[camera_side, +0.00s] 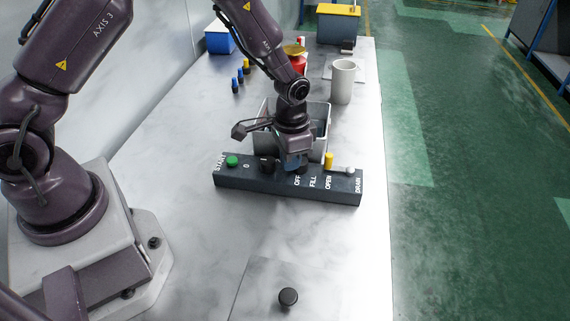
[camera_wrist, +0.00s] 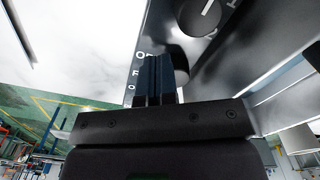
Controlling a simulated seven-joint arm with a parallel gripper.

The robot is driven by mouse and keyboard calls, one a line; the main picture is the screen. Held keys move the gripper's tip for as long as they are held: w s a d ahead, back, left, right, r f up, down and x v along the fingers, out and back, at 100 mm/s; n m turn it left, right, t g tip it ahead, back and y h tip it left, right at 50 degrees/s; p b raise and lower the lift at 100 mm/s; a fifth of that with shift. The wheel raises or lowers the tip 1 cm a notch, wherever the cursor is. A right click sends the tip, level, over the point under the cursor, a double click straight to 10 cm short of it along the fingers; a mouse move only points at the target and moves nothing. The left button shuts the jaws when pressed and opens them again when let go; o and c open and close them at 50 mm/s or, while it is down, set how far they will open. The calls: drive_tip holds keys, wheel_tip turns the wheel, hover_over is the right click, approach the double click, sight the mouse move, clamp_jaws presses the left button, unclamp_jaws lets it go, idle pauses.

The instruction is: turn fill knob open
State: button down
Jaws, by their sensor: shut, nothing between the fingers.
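The dark control panel (camera_side: 240,183) lies across the table with labels START, OFF, FILL, OPEN and DRAIN. My gripper (camera_side: 293,167) points down at the panel beside the OFF and FILL lettering. In the wrist view my gripper (camera_wrist: 157,60) has its dark blue fingers together, with nothing seen between them. The fill knob is mostly hidden; a dark rounded part (camera_wrist: 181,66) just right of the fingers may be it. I cannot tell whether the fingers touch it or which way it points.
A green button (camera_side: 232,161), a black knob (camera_side: 267,165) and a grey knob (camera_side: 349,170) are also on the panel. A yellow post (camera_side: 329,160) stands near the panel's right end. A grey bin (camera_side: 321,122) is behind. A black knob on a plate (camera_side: 288,297) lies in front.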

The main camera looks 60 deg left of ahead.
drive_tip(key=shift+w+f, duration=0.1)
drive_tip(key=shift+f, duration=0.45)
drive_tip(key=shift+a, duration=0.2)
drive_tip(key=shift+w+a, duration=0.1)
drive_tip(key=shift+a, duration=0.7)
drive_tip(key=shift+w+a, duration=0.15)
drive_tip(key=shift+a, duration=0.2)
drive_tip(key=shift+w+a, duration=0.1)
drive_tip(key=shift+a, duration=0.05)
drive_tip(key=shift+s, duration=0.25)
drive_tip(key=shift+s+a+f, duration=0.1)
drive_tip(key=shift+s+a, duration=0.1)
drive_tip(key=shift+s, duration=0.1)
drive_tip(key=shift+w+d+r, duration=0.1)
drive_tip(key=shift+r, duration=1.5)
drive_tip(key=shift+d+r, duration=0.1)
drive_tip(key=shift+r, duration=1.45)
